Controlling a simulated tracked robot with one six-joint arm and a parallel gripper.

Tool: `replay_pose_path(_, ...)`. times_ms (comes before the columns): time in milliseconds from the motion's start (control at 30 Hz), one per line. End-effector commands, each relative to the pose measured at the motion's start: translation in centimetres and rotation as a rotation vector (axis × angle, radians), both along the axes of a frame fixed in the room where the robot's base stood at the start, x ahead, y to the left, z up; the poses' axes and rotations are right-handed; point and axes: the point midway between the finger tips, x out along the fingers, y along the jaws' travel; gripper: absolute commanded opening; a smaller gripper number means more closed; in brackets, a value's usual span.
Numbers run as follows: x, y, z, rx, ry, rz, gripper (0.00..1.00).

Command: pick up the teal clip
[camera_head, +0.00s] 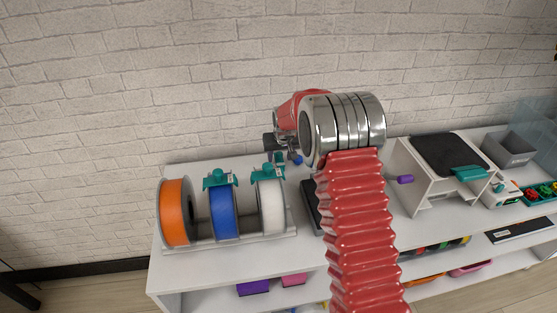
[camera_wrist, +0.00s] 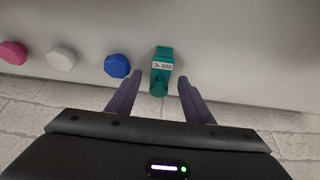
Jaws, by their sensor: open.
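A teal clip (camera_wrist: 162,58) with a white printed label stands on the white shelf top near its back edge in the wrist view. My gripper (camera_wrist: 159,79) is open, its two dark purple fingers spread on either side of the clip's lower end in the picture. I cannot tell whether they touch it. In the head view this clip (camera_head: 279,158) shows small, behind the white spool and below my gripper (camera_head: 279,149). Other teal clips sit on the blue spool (camera_head: 222,213) and the white spool (camera_head: 271,206).
In the wrist view a blue knob (camera_wrist: 117,65), a white knob (camera_wrist: 61,58) and a pink knob (camera_wrist: 13,52) stand in a row left of the clip. An orange spool (camera_head: 175,213) stands at left. The brick wall (camera_head: 150,70) is close behind the shelf.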

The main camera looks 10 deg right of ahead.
Motion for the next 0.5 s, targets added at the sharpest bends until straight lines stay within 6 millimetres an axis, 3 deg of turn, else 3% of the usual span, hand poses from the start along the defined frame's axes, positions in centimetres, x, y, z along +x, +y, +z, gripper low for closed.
replay_pose_path(167, 0.56, -0.01, -1.34, 0.000, 0.001, 0.000, 0.47)
replay_pose_path(500, 0.62, -0.04, -1.40, 0.000, 0.000, 0.000, 0.47)
